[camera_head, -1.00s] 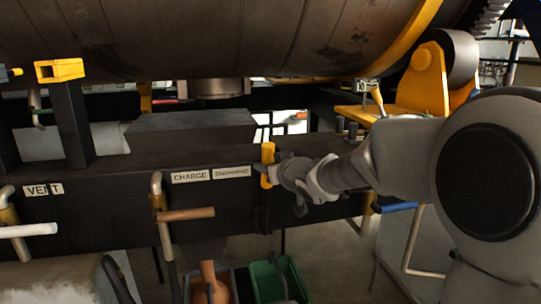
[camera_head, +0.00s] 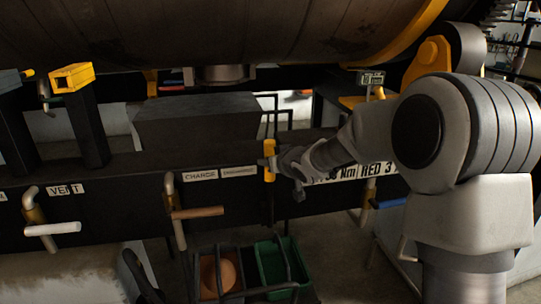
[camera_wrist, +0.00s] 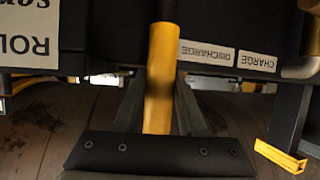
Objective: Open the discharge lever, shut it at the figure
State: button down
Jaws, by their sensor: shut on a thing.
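The discharge lever shows as an upright yellow handle (camera_head: 269,160) just right of the DISCHARGE label (camera_head: 239,171) on the dark beam. My gripper (camera_head: 275,163) reaches it from the right and is shut on it. In the wrist view the yellow handle (camera_wrist: 160,80) runs between the two grey fingers (camera_wrist: 159,105), with its lower end at my gripper's dark palm. A small readout (camera_head: 370,78) stands at the upper right; its figure is too small to read.
The CHARGE lever with a brown grip (camera_head: 198,213) and the VENT lever with a white grip (camera_head: 52,229) stick out from the beam at left. A green bin (camera_head: 270,265) stands below. A large drum (camera_head: 200,30) hangs overhead. A sign (camera_head: 365,170) is partly behind my arm.

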jog(key=shift+w+r, duration=0.1)
jog(key=shift+r, duration=0.1)
jog(key=c, duration=0.5)
grip_release()
jog(key=shift+w+f, duration=0.15)
jog(key=p+v, duration=0.4)
jog(key=v, duration=1.3)
jog(key=shift+s, duration=0.25)
